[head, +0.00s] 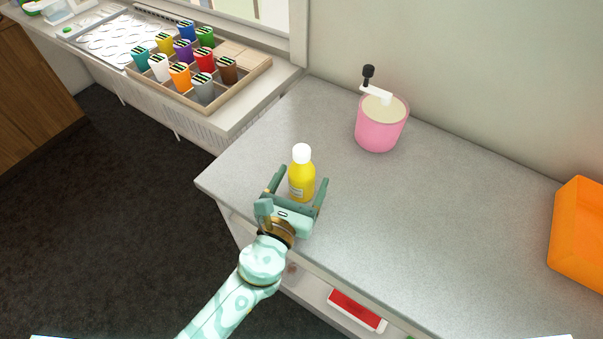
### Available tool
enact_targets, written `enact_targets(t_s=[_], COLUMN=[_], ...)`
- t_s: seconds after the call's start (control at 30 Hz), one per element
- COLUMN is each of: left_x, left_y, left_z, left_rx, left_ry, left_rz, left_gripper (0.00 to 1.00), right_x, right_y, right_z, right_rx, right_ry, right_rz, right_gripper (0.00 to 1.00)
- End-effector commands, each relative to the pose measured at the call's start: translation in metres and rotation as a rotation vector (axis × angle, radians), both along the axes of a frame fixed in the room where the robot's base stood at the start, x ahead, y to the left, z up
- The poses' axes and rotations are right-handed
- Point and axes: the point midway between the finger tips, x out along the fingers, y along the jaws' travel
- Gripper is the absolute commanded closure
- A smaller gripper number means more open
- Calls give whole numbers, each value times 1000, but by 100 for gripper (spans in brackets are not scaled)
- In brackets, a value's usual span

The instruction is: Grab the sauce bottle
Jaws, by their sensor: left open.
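The yellow sauce bottle (302,181) with a white cap stands upright on the grey counter (408,215), near its front left corner. My left gripper (299,182) is open, with one finger to the left of the bottle and one to the right. The bottle's lower part sits between the fingers, and its base is partly hidden by the gripper. I cannot tell whether either finger touches it. My right gripper is not in view.
An orange box (579,236) sits at the right edge. A divided tray (262,70) of colored containers is on the windowsill. The counter's middle is clear.

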Motion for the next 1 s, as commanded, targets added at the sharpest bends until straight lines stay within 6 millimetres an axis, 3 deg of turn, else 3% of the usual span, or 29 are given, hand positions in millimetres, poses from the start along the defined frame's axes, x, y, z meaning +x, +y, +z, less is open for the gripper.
enact_targets(t_s=[0.2, 0.43, 0.47, 0.6, 0.67, 1.0], left_x=[30, 32, 32, 32, 32, 32], left_y=[-9, -9, -9, -9, -9, -9], left_z=[1, 0, 0, 0, 0, 5], left_rx=[-1, 0, 0, 0, 0, 0], left_ry=[-1, 0, 0, 0, 0, -1], left_rz=[1, 1, 1, 1, 1, 1], left_gripper=[25, 25, 28, 67, 79, 79], right_x=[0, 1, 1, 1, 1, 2], right_y=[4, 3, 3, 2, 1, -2], right_z=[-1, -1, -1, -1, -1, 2], right_rx=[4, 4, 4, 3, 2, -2], right_ry=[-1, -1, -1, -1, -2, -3], right_rz=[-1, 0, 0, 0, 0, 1], right_gripper=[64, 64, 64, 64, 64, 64])
